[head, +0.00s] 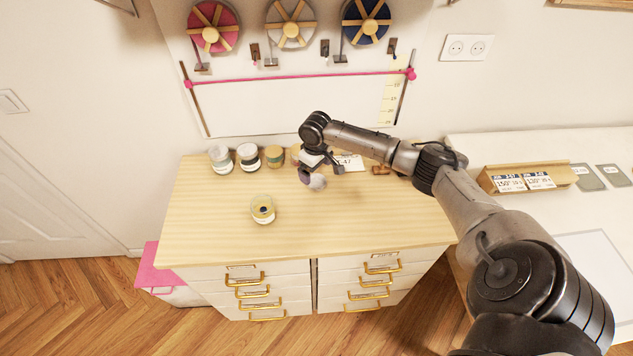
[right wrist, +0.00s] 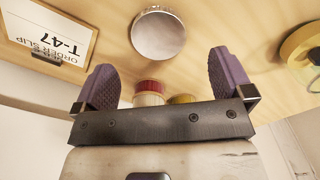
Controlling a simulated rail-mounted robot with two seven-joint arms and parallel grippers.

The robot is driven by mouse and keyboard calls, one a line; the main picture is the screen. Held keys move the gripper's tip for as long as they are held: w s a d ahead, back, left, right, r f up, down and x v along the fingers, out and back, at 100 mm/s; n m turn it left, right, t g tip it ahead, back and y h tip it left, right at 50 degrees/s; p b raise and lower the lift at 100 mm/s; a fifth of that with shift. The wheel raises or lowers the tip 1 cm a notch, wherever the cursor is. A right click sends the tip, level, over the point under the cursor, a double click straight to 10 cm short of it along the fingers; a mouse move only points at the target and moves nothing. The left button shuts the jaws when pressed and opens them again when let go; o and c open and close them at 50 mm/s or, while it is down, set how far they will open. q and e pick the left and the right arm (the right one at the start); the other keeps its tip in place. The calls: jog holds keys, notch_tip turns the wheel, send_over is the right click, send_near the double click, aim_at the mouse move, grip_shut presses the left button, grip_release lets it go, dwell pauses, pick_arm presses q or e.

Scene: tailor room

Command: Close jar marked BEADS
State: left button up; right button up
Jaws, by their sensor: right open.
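A glass jar (head: 263,213) with a pale label and yellowish rim stands upright on the wooden cabinet top; its top looks open, and I cannot read its label. At the right edge of the right wrist view is a yellow-rimmed round thing (right wrist: 305,55), perhaps this jar. A round silver lid-like disc (head: 317,183) lies on the cabinet top to its right; it also shows in the right wrist view (right wrist: 158,35). My right gripper (head: 308,178) is open and empty, its purple fingertips (right wrist: 168,80) on either side of the disc's line, apart from it. My left gripper is out of view.
Several closed-looking jars stand along the back, including a white-topped one (head: 220,157) and a tan one (head: 275,156). An order slip marked T-47 (right wrist: 52,35) stands behind my right gripper. The front of the cabinet top (head: 350,235) is clear.

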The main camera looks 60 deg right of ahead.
aim_at(318, 182)
jog(key=shift+s+f+b, duration=0.2)
jog(key=shift+f+b, duration=0.05)
jog(key=shift+f, duration=1.1)
jog(key=shift+s+f+b, duration=0.15)
jog(key=shift+f+b, duration=0.05)
jog(key=shift+f, duration=1.1)
jog(key=shift+c, duration=0.2)
jog(key=c, duration=1)
jog(key=shift+r, duration=0.1)
jog(key=shift+r, duration=0.1)
